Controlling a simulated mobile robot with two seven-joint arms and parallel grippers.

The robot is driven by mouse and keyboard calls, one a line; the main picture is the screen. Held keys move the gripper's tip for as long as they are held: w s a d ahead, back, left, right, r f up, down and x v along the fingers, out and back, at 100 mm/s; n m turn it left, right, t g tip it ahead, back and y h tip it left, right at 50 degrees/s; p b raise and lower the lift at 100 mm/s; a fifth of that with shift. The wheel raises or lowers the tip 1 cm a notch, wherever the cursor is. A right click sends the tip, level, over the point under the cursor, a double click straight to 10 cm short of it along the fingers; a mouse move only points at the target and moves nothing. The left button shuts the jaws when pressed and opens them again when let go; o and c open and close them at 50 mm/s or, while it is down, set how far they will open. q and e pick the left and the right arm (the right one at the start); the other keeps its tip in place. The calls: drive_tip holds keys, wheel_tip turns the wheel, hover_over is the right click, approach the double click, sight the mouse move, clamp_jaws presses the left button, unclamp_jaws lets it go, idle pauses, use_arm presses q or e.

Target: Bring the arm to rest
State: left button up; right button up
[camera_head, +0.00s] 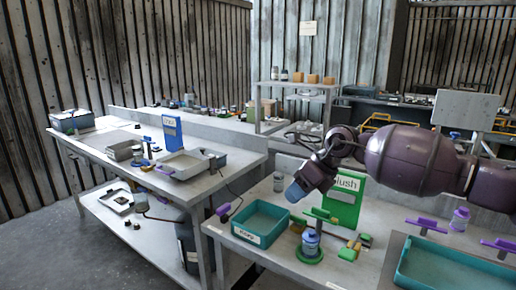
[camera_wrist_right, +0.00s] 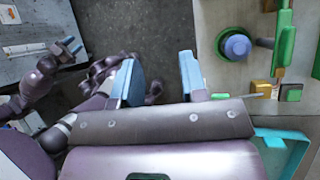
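My right arm (camera_head: 405,158) reaches in from the right in the head view. My right gripper (camera_head: 297,190) hangs in the air in front of the green sign, above the near bench. In the right wrist view its two blue fingers (camera_wrist_right: 160,78) stand apart with nothing between them, only floor behind. My left gripper is out of the head view. In the right wrist view it shows small at the upper left (camera_wrist_right: 70,47), its blue fingertips seeming apart and empty.
On the near bench are a teal tray (camera_head: 262,222), a blue-capped bottle on a green base (camera_head: 309,244), a green sign (camera_head: 344,203), purple-handled parts (camera_head: 428,224) and a larger teal tray (camera_head: 445,270). Another bench (camera_head: 215,187) stands left. Grey floor (camera_head: 60,250) is clear.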

drive_tip(key=s+a+r+m+t+y, duration=0.1)
drive_tip(key=s+a+r+m+y, duration=0.25)
drive_tip(key=a+y, duration=0.2)
drive_tip(key=s+a+r+m+t+y, duration=0.1)
drive_tip(key=s+a+r+m+y, duration=0.1)
drive_tip(key=a+r+y, duration=0.4)
drive_tip(key=s+d+f+m+t+h, duration=0.3)
drive_tip(key=d+f+m+t+h, duration=0.4)
drive_tip(key=f+m, duration=0.7)
drive_tip(key=s+d+f+m+t+h, duration=0.5)
drive_tip(key=d+f+m, duration=0.45)
drive_tip(key=m, duration=0.85)
drive_tip(key=s+d+f+m+g+h, duration=0.1)
drive_tip(key=s+d+f+m+h, duration=0.1)
drive_tip(key=s+d+f, duration=0.2)
drive_tip(key=s+d+f+m+g+h, duration=0.2)
drive_tip(key=s+d+f+m, duration=0.1)
drive_tip(key=s+f, duration=0.7)
drive_tip(key=s+d+f+m+g+h, duration=0.1)
drive_tip(key=s+d+f, duration=0.4)
drive_tip(key=s, duration=0.6)
wheel_tip(320, 180, down, 2)
drive_tip(key=shift+s+d+f+m+g+h, duration=0.35)
drive_tip(key=shift+m+h, duration=0.2)
drive_tip(key=shift+m, duration=0.3)
drive_tip(key=shift+a, duration=0.15)
